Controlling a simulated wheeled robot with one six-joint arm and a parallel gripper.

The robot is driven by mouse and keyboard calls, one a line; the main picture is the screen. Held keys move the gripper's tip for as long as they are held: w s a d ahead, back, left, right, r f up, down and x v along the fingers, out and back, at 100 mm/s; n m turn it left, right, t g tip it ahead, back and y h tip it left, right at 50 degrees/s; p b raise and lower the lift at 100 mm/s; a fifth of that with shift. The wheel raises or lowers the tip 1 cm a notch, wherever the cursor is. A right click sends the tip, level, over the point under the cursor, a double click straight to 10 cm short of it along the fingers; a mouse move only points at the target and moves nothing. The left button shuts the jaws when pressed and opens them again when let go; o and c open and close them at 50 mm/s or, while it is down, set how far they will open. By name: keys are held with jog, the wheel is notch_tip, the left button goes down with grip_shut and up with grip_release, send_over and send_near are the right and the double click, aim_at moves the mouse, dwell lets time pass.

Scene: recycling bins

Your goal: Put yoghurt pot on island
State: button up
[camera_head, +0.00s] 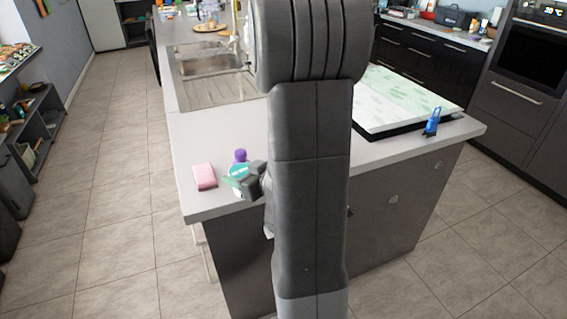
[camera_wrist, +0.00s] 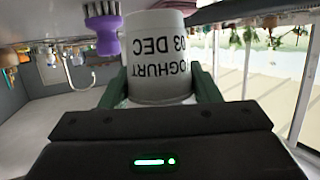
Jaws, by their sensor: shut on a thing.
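The yoghurt pot (camera_wrist: 158,50) is a pale cup with dark lettering, upside down in the wrist view. My gripper (camera_wrist: 158,85) is shut on it, with one green finger on each side. In the head view my gripper (camera_head: 240,182) is at the near left corner of the island (camera_head: 210,135), a grey-topped counter. A little of the pot (camera_head: 238,170) shows there, partly hidden by the gripper. I cannot tell whether its base touches the countertop.
A purple-handled brush (camera_wrist: 108,35) stands close beside the pot; its purple part (camera_head: 240,156) shows behind the gripper. A pink block (camera_head: 205,176) lies left of it.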

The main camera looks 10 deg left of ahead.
jog(key=w+d+r+m+t+h, duration=0.1)
jog(key=w+d+r, duration=0.1)
jog(key=w, duration=0.3)
jog(key=w+d+r+m+t+p, duration=0.1)
jog(key=w+d+r, duration=0.1)
jog(key=w, duration=0.2)
jog(key=w+d+r+m+t+h, duration=0.1)
jog(key=w+d+r, duration=0.1)
jog(key=w, duration=0.3)
jog(key=shift+w+f, duration=0.15)
jog(key=shift+f, duration=2.3)
jog(key=shift+w+f, duration=0.15)
jog(key=shift+f, duration=2.25)
jog(key=shift+f, duration=0.1)
jog(key=o, duration=1)
jog(key=shift+o, duration=0.2)
